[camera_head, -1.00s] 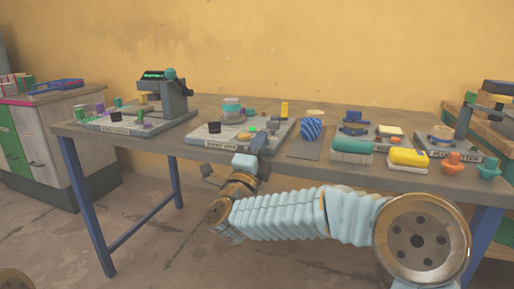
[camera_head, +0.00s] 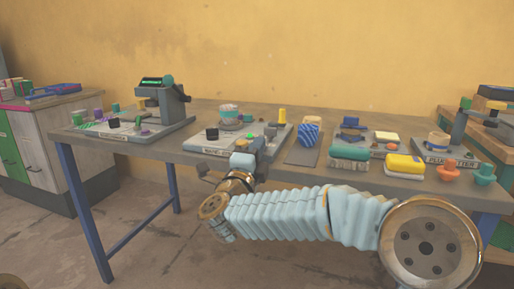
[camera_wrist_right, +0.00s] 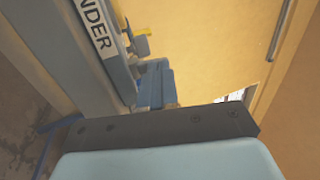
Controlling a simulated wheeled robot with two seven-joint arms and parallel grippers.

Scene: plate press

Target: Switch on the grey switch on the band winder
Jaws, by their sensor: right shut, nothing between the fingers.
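The band winder (camera_head: 208,146) is the middle machine on the table, a light grey base with a round part, a black block, a green button and a yellow post (camera_head: 282,116). Part of its label, "NDER" (camera_wrist_right: 94,25), shows in the right wrist view. My right gripper (camera_head: 266,141) is at the winder's front right edge, shut and empty. Its closed fingers (camera_wrist_right: 157,82) point towards a small grey part (camera_wrist_right: 137,46) beside a yellow one. I cannot tell whether that part is the grey switch, or whether the fingers touch it. My left gripper is not in view.
A press-like machine (camera_head: 172,101) stands on the left of the table (camera_head: 140,147). Right of the winder are a blue patterned cylinder (camera_head: 309,135), a teal block (camera_head: 349,153), a yellow block (camera_head: 405,164) and another labelled machine (camera_head: 452,159). Two cups stand at the right edge.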

